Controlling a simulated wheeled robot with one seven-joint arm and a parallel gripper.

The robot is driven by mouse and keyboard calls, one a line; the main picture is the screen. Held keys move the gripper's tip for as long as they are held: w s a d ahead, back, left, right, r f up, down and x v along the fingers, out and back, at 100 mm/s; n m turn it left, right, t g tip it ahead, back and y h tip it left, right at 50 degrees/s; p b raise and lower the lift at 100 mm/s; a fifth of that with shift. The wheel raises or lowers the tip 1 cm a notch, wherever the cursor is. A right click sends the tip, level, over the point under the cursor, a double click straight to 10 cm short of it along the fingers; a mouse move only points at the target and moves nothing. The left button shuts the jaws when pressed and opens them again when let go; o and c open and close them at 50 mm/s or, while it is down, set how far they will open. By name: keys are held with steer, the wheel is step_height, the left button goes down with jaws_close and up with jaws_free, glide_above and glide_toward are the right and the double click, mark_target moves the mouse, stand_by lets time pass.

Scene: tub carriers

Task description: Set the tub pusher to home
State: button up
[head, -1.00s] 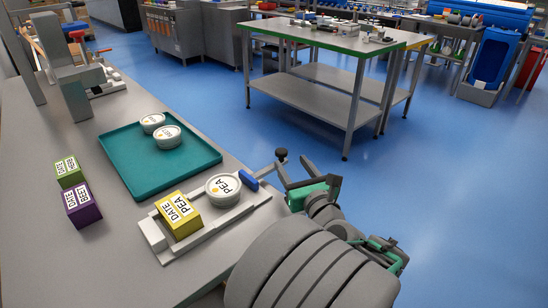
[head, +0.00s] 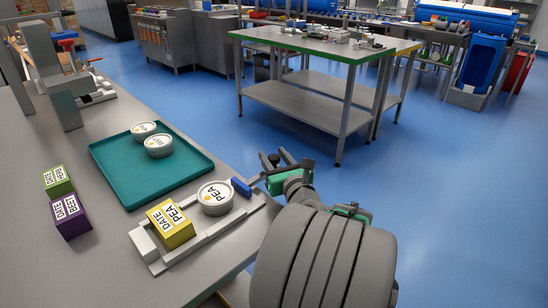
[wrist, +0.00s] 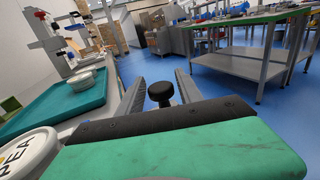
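The tub pusher has a blue block (head: 241,187) on the grey carrier (head: 150,248) at the bench edge, with a rod running out to a black knob (head: 273,159). The blue block sits right beside the white PEA tub (head: 215,197). A yellow DATE/PEA box (head: 171,224) stands at the carrier's other end. My gripper (head: 287,163) is at the knob, off the bench edge. In the wrist view the knob (wrist: 160,92) shows between the two spread fingers, with gaps on both sides. My gripper is open; whether a finger touches the knob cannot be told.
A teal tray (head: 180,185) with two white tubs lies behind the carrier. Green (head: 57,181) and purple (head: 70,216) boxes stand left. Another carrier device (head: 85,92) is farther along the bench. A steel table (head: 310,100) stands across open blue floor.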

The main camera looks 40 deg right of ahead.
jaws_close()
stand_by(1.1)
